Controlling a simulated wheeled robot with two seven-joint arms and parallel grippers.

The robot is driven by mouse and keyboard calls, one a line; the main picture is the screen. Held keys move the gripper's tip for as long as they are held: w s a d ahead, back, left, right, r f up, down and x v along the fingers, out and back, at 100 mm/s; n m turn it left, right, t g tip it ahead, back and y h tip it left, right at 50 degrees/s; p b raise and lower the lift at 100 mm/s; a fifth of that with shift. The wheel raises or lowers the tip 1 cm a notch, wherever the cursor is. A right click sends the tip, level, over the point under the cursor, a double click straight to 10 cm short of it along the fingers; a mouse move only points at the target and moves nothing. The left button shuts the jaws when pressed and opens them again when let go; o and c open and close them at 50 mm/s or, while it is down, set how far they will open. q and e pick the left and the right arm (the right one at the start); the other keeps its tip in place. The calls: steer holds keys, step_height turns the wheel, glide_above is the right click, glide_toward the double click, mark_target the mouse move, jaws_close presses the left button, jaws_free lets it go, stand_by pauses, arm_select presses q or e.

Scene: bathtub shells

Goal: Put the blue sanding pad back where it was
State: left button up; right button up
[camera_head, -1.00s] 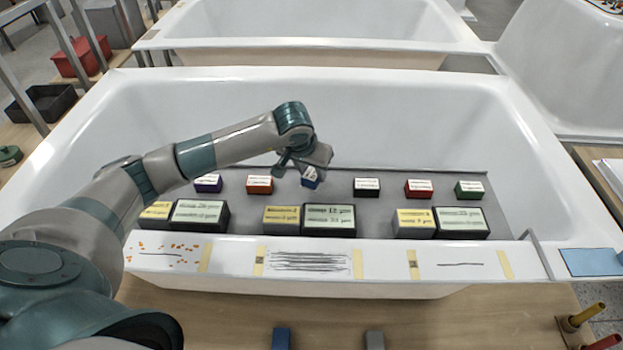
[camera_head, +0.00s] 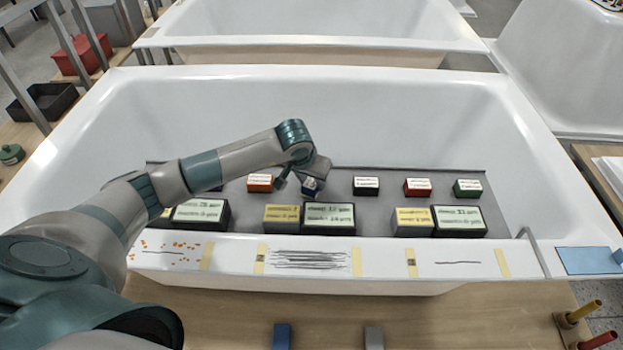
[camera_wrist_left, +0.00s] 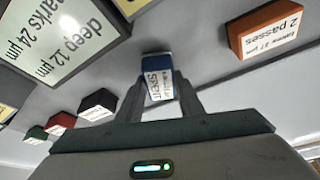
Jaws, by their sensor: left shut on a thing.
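The blue sanding pad (camera_head: 311,186) is a small blue block with a white label, on the grey mat (camera_head: 340,175) inside the near bathtub shell. My left gripper (camera_head: 297,178) reaches down to it from above and behind. In the left wrist view the blue pad (camera_wrist_left: 157,78) sits between the two fingers of my left gripper (camera_wrist_left: 158,92), which is shut on it. Whether the pad touches the mat is hard to tell. My right gripper is not in view.
An orange block (camera_head: 260,183) stands to the pad's left, a black block (camera_head: 366,186) to its right, with red and green blocks further right. A large labelled block (camera_head: 328,219) and a yellow-labelled block stand in front. The tub rim (camera_head: 300,257) lies nearer.

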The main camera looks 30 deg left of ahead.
arm_select(q)
steer(key=shift+f, duration=0.1)
steer(key=shift+f+b, duration=0.15)
steer(key=shift+b, duration=0.15)
steer(key=o, duration=1)
steer(key=shift+r, duration=0.25)
steer(key=shift+r+p, duration=0.1)
steer(key=shift+p, duration=0.35)
steer(key=b+v, duration=0.2)
steer(key=v, duration=1)
